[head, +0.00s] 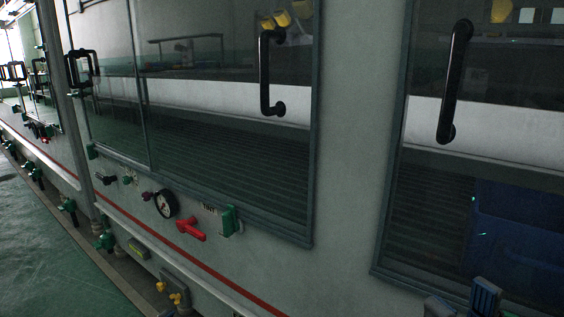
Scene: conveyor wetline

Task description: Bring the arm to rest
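My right gripper (463,303) shows at the bottom right edge of the head view, cut off by the frame. Its two blue-grey fingertips stand apart with a gap between them, and I see nothing held there. It is in front of the lower part of the right glass door (420,215); I cannot tell how far from the glass. The rest of my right arm is out of view. My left gripper and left arm are not in view.
A long grey machine wall (350,150) fills most of the view. It has black door handles (455,85), a round gauge (165,204), a red lever (190,229) and green valves (106,241) sticking out. Open green floor (40,250) lies at the left.

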